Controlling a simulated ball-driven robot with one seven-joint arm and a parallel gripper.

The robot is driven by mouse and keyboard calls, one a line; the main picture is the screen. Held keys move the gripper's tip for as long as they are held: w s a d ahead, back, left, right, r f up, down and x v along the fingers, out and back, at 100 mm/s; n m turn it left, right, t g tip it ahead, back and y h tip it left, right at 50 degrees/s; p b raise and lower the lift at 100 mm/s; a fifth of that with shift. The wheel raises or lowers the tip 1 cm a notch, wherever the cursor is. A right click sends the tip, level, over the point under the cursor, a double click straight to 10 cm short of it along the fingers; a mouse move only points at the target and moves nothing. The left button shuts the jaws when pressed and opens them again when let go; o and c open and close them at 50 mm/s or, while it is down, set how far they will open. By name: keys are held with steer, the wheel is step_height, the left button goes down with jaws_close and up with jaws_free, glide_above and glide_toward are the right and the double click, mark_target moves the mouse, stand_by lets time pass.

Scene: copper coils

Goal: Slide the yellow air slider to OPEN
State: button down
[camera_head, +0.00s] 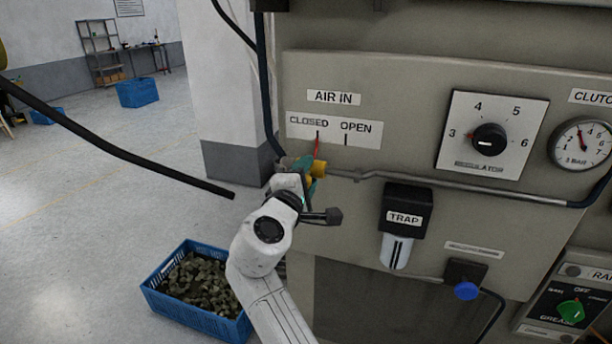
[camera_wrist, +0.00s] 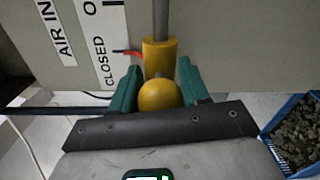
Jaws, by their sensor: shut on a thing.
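The yellow air slider (camera_head: 319,169) sits on the grey pipe below the CLOSED/OPEN label plate (camera_head: 360,134). Its red pointer (camera_head: 317,148) lines up with the mark under CLOSED, left of the OPEN mark. My gripper (camera_head: 306,167) reaches the slider from the left front, partly hiding it. In the wrist view the yellow slider (camera_wrist: 158,95) has a rounded knob between the teal fingers of my gripper (camera_wrist: 157,82). The fingers are shut on the slider. The red pointer (camera_wrist: 128,51) shows there beside CLOSED.
The grey pipe (camera_head: 400,178) runs right from the slider along the panel. A trap unit (camera_head: 405,212) hangs below it, and a regulator dial (camera_head: 489,139) is above right. A blue crate (camera_head: 180,303) of dark pieces stands on the floor at lower left.

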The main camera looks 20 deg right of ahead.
steer(key=s+d+p, duration=0.2)
steer(key=s+d, duration=0.2)
steer(key=d, duration=0.1)
steer(key=shift+d+f, duration=0.15)
steer(key=c, duration=0.7)
jaws_free()
steer(key=shift+s+d, duration=0.1)
steer(key=b+v, duration=0.1)
steer(key=v, duration=1)
steer(key=shift+b, duration=0.35)
